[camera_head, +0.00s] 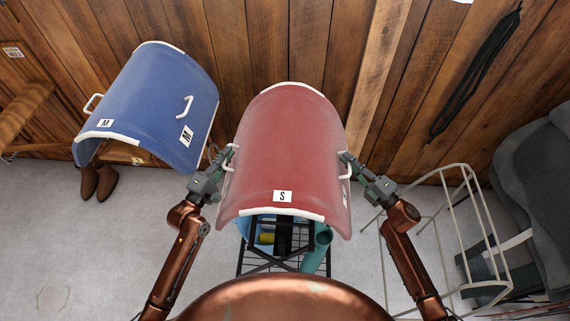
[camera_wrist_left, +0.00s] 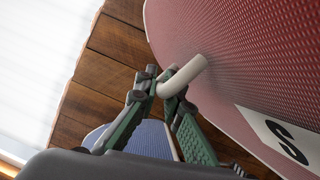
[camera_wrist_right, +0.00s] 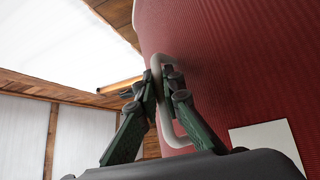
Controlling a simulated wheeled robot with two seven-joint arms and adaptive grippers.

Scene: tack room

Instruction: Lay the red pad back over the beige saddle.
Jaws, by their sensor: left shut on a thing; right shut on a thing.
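The red pad (camera_head: 288,150) is a curved shell with white edging and an "S" label (camera_head: 282,196). It shows arched at the middle of the head view, with a white handle on each side. My left gripper (camera_head: 226,160) is shut on its left handle, also seen in the left wrist view (camera_wrist_left: 184,76). My right gripper (camera_head: 347,166) is shut on its right handle, which shows in the right wrist view (camera_wrist_right: 181,130). I cannot make out a beige saddle; the pad hides what is directly under it.
A blue pad (camera_head: 160,95) marked "M" stands at left, brown boots (camera_head: 98,180) below it. A black stand (camera_head: 285,262) with teal items is below the red pad. A pale wire rack (camera_head: 483,225) and grey padded thing (camera_head: 535,170) are at right. A plank wall is behind.

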